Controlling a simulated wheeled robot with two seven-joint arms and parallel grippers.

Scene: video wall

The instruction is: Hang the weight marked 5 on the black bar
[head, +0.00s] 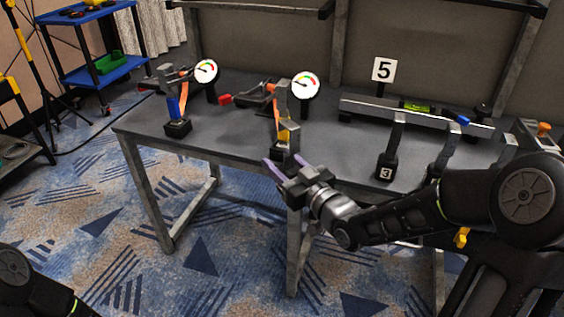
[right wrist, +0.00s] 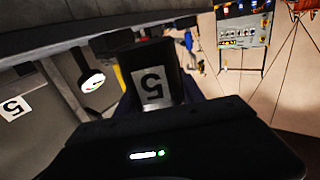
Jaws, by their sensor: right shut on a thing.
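My right gripper (head: 284,165) is shut on the weight marked 5 (head: 284,150), a black block with a grey strap rising above it, in front of the table's edge. In the right wrist view its label (right wrist: 152,88) reads 5, upside down. A long grey bar (head: 368,106) lies level at the table's right; I cannot tell whether it is the black bar. A weight marked 3 (head: 386,167) hangs from it. A second strap (head: 448,145) hangs further right, its lower end hidden by my right arm. My left gripper is out of view.
A white card reading 5 (head: 383,70) stands behind the bar. A blue cart (head: 100,75) stands at the back left.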

